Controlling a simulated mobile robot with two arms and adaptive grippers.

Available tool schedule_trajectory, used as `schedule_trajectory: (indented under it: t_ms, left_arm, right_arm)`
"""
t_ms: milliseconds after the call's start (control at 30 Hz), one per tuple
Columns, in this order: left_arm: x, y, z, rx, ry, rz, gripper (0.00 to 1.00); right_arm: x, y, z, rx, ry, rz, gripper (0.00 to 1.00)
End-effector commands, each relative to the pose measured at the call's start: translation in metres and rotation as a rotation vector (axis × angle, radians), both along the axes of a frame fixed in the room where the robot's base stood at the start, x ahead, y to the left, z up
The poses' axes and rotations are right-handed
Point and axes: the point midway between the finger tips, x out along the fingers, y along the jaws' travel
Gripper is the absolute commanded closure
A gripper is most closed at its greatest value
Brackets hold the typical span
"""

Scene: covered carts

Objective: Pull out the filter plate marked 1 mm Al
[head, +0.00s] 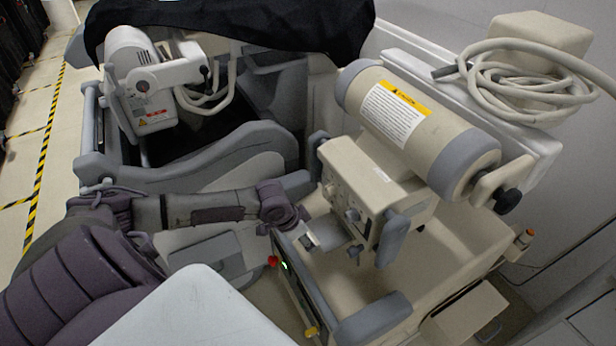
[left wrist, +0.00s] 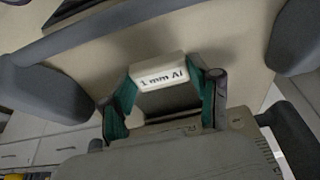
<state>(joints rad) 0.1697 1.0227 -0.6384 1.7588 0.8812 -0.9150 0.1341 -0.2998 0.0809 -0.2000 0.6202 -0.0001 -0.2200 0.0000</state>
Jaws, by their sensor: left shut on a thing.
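The filter plate marked "1 mm Al" (left wrist: 163,76) shows its white labelled tab in the left wrist view. The dark plate behind the tab runs to the edge of the beige housing (left wrist: 175,153). My left gripper (left wrist: 168,88) is shut on this plate, with a teal-padded finger at each side of the tab. In the head view my left gripper (head: 297,216) is at the left side of the beige box (head: 365,185) under the tube. The tab's label cannot be read there. My right gripper is in neither view.
A beige cylinder (head: 415,125) with a yellow warning label lies above the box. Grey padded bars (head: 375,318) stand around the cart. A second machine (head: 140,85), partly under a black cover (head: 230,25), is at the back left. A coiled cable (head: 525,75) lies at the upper right.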

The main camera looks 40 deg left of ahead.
Motion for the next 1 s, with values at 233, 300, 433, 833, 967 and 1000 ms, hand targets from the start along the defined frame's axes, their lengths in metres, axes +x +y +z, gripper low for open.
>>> schedule_trajectory:
  t_ms: [233,300,433,833,967,1000]
  left_arm:
    - [-0.007,0.003,0.001,0.000,0.000,0.000,0.77]
    - [-0.009,0.004,0.001,0.001,0.000,0.000,0.77]
    - [-0.013,0.006,0.001,0.001,0.000,0.000,0.77]
    - [-0.024,0.010,0.001,0.000,-0.001,0.000,0.77]
    - [-0.026,0.011,0.001,0.000,-0.001,-0.001,0.77]
    - [-0.026,0.011,0.001,0.000,-0.001,-0.001,0.77]
  right_arm:
    - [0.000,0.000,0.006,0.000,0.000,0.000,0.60]
    - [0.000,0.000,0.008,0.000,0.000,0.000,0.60]
    - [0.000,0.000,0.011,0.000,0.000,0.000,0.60]
    - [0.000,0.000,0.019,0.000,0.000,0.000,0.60]
    - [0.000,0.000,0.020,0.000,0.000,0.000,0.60]
    - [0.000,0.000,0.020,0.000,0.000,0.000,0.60]
